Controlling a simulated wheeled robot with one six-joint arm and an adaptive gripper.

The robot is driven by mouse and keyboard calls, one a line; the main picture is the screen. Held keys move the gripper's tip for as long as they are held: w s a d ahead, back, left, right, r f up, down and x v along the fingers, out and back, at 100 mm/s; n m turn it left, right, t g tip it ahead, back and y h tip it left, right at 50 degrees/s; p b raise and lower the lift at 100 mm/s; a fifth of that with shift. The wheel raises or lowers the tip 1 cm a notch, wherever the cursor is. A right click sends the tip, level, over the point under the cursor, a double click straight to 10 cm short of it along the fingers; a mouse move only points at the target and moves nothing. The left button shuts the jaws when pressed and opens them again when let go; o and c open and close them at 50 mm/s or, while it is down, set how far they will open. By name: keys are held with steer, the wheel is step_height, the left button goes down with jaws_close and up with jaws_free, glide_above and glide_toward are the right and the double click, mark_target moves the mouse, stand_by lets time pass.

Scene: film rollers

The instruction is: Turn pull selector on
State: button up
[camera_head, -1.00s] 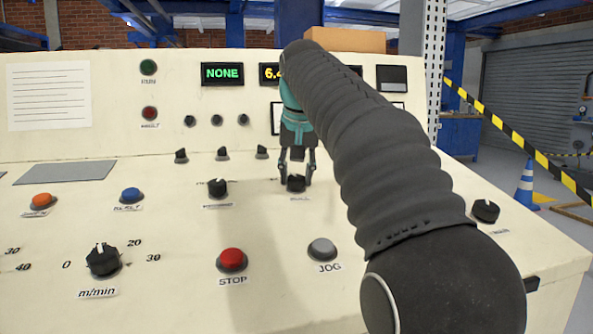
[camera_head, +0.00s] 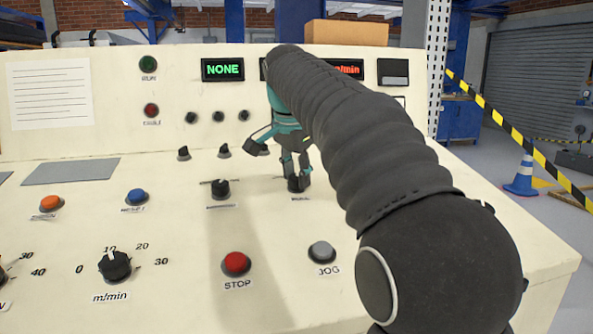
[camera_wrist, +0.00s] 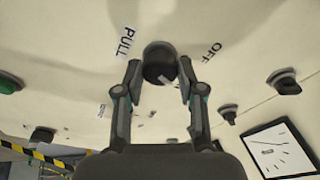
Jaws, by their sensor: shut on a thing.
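The pull selector is a dark round knob (camera_head: 298,184) on the sloping cream panel, right of a similar knob. My gripper (camera_head: 298,176) comes down on it from above, with a finger at each side, shut on it. The wrist view shows the knob (camera_wrist: 160,60) between my gripper's fingertips (camera_wrist: 160,72). A green NONE display (camera_head: 223,70) is lit.
A similar knob (camera_head: 220,189) stands close on the left. A red STOP button (camera_head: 236,263), a grey JOG button (camera_head: 321,251) and an m/min dial (camera_head: 114,265) lie nearer. My arm hides the panel's right part.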

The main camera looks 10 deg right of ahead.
steer(key=shift+m, duration=1)
steer(key=o, duration=1.1)
steer(key=shift+o, duration=0.2)
steer(key=shift+r, duration=0.1)
steer(key=v, duration=1.1)
steer(key=shift+r, duration=0.4)
steer(key=shift+s+a, duration=0.1)
steer(key=shift+a, duration=0.1)
